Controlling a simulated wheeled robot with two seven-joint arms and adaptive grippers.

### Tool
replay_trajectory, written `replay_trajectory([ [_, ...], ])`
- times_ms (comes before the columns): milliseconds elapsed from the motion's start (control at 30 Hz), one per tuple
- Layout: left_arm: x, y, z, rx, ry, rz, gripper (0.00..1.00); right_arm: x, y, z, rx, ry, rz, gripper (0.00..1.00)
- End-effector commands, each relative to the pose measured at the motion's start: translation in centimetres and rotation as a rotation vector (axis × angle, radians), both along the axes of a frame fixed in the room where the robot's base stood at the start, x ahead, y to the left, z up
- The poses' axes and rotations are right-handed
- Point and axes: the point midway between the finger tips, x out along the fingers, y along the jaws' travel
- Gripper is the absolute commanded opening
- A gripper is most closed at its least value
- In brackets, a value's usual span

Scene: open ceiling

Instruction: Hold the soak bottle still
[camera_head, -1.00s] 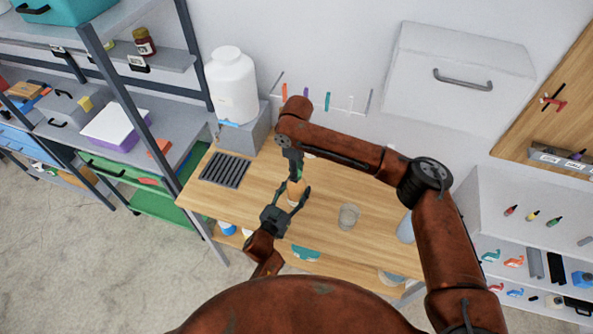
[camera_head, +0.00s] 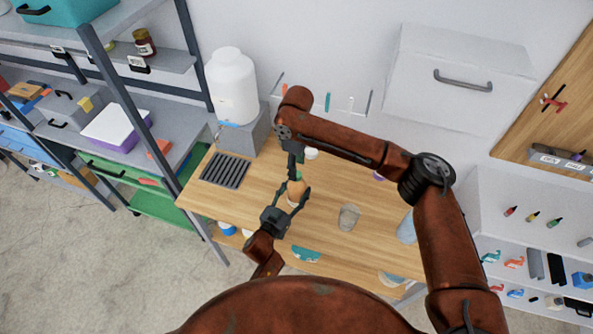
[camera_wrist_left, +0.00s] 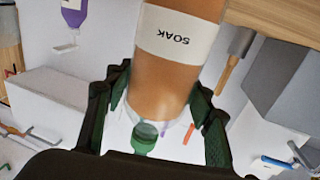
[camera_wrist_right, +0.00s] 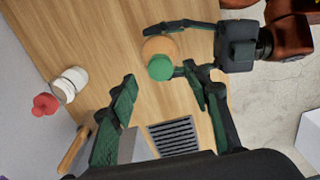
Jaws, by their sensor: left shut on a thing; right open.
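The soak bottle is amber with a white label reading SOAK. It fills the middle of the left wrist view (camera_wrist_left: 165,85), and the right wrist view shows it from above with its green cap (camera_wrist_right: 160,68). In the head view the soak bottle (camera_head: 295,190) stands at the middle of the worktable. My left gripper (camera_head: 293,194) is shut on its body, one finger on each side. My right gripper (camera_wrist_right: 168,112) is open and empty, just above the bottle, its fingers apart from the cap. In the head view the right gripper (camera_head: 293,172) partly hides the cap.
A clear cup (camera_head: 348,217) stands right of the bottle on the wooden table (camera_head: 325,215). A dark drain grate (camera_head: 225,170) lies at the left, beside a large white jug (camera_head: 232,88) on a grey block. A white-topped jar (camera_head: 311,154) stands behind my right gripper.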

Motion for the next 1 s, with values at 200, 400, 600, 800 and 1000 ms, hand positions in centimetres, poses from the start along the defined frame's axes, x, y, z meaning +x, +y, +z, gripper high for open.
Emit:
replay_trajectory([
  [200,0.0,0.0,0.0,0.001,0.0,0.0,0.0,0.1,0.0,4.8,0.002,-0.002,-0.001,0.45],
  [400,0.0,0.0,0.0,0.0,0.0,0.0,0.0,0.1,0.0,7.7,0.0,0.0,-0.002,0.45],
  [600,0.0,0.0,0.0,0.0,0.0,0.0,0.0,0.0,0.0,8.7,-0.001,0.001,-0.001,0.45],
  [800,0.0,0.0,0.0,0.0,0.0,0.0,0.0,0.0,0.0,8.7,-0.001,0.001,-0.001,0.45],
  [1000,0.0,0.0,0.0,0.0,0.0,0.0,0.6,0.0,0.0,8.7,-0.001,0.001,-0.001,0.45],
])
